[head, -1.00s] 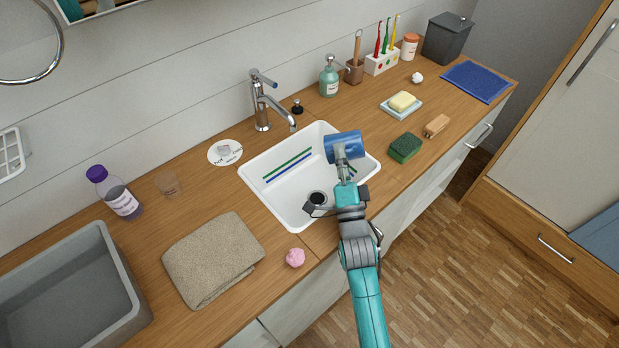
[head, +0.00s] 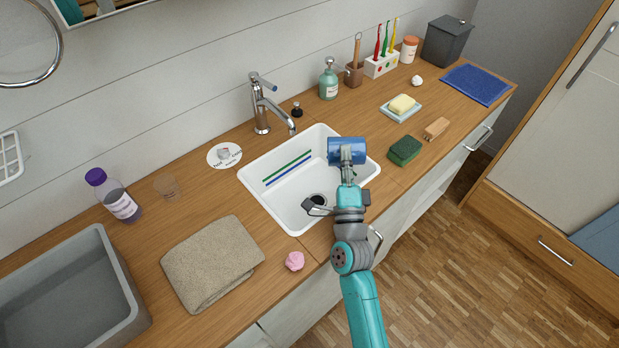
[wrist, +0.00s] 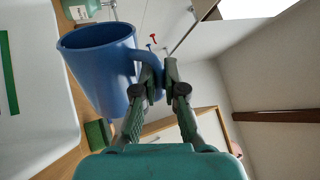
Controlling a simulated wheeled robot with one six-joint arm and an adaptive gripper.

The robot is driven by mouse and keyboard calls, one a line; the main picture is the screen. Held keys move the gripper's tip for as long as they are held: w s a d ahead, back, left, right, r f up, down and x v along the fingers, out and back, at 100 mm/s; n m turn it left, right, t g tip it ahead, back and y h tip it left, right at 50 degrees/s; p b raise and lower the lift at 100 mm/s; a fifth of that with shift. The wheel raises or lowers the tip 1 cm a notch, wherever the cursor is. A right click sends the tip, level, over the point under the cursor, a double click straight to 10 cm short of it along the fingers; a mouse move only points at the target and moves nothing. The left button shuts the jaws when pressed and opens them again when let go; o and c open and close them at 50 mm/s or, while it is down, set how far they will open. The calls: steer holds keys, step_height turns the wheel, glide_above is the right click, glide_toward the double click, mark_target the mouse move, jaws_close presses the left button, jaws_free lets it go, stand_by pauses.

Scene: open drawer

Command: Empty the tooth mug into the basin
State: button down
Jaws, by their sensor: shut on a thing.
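The blue tooth mug (head: 347,150) is held on its side above the right part of the white basin (head: 278,200). In the wrist view the mug (wrist: 105,75) shows its handle between the fingers of my gripper (wrist: 160,78), which is shut on it. The mug's mouth faces the top of that picture; its contents are not visible. In the head view my gripper (head: 347,160) comes in from the front edge and partly covers the mug. The basin (wrist: 40,125) is at the left of the wrist view. No liquid stream is visible.
The tap (head: 264,105) stands behind the basin. A green sponge (head: 405,151), a nail brush (head: 437,128) and a soap dish (head: 401,108) are to the right. A folded towel (head: 212,262) and a pink ball-like item (head: 294,261) lie to the left.

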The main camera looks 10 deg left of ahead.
steer(key=shift+a+f, duration=0.25)
steer(key=shift+a, duration=0.05)
